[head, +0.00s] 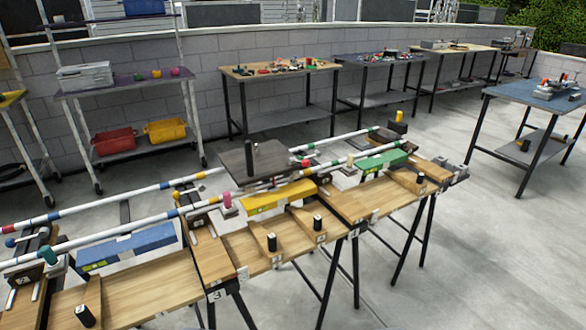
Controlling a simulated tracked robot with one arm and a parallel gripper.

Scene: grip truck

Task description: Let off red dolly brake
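A dark flat platform (262,160) with a black upright post (249,158) sits on two long white rails with coloured bands, in the middle of the view. It looks like the dolly. Small red parts (305,163) show at its right side, but they are too small to tell whether one is a brake lever. A pink-red knob (227,199) stands by the near rail, left of the yellow block. I cannot tell which part is the red brake or how it is set. My gripper is not in view.
Wooden trestle tables (150,285) run beneath the rails, with blue (126,247), yellow (278,198) and green (383,161) blocks and several black pegs. A shelf rack (125,83) and workbenches (280,72) line the wall. A blue-topped table (535,100) stands right. Floor at lower right is clear.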

